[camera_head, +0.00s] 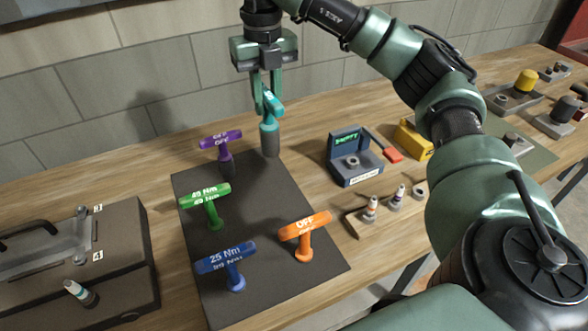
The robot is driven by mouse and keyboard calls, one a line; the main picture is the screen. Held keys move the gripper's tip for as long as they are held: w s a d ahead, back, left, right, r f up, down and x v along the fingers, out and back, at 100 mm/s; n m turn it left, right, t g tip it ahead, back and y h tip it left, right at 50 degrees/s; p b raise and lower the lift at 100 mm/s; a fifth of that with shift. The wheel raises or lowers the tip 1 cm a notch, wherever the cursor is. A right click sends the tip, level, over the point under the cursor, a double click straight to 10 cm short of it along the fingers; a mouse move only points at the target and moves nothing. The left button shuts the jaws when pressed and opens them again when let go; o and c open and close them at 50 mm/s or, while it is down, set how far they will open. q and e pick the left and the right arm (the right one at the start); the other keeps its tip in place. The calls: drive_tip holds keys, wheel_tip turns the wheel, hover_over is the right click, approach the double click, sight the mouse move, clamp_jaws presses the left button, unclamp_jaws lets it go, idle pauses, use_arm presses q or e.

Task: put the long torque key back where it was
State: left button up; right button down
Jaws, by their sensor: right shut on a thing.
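My right gripper (267,102) is shut on the teal handle of a T-shaped torque key (269,138). The key hangs upright, with its grey-teal lower part at the back right edge of the dark mat (262,205). I cannot tell whether its lower end touches the mat or table. On the mat stand a purple key (222,140) marked OFF, a green key (207,196) that seems to read 40 Nm, a blue key (227,259) marked 25 Nm and an orange key (304,226) marked OFF. My left gripper is out of view.
A dark box with a screen (354,165) stands right of the mat, near a red piece (391,154) and a yellow block (413,138). Small fittings (370,207) stand in front of it. A grey case (125,260) lies left. The mat's middle is clear.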

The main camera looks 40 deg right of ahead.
sight(269, 124)
drive_tip(key=shift+d+f, duration=0.15)
drive_tip(key=shift+d, duration=0.15)
drive_tip(key=f, duration=0.2)
drive_tip(key=f+b, duration=0.1)
drive_tip(key=f, duration=0.5)
drive_tip(key=shift+s+a+f, duration=0.1)
drive_tip(key=shift+a, duration=0.25)
wheel_tip(269, 124, down, 11)
drive_tip(key=p, duration=0.2)
drive_tip(key=shift+p, duration=0.35)
drive_tip(key=shift+d+f, duration=0.1)
drive_tip(key=shift+f, duration=0.1)
drive_tip(key=c, duration=1.3)
unclamp_jaws()
drive_tip(key=shift+o, duration=0.2)
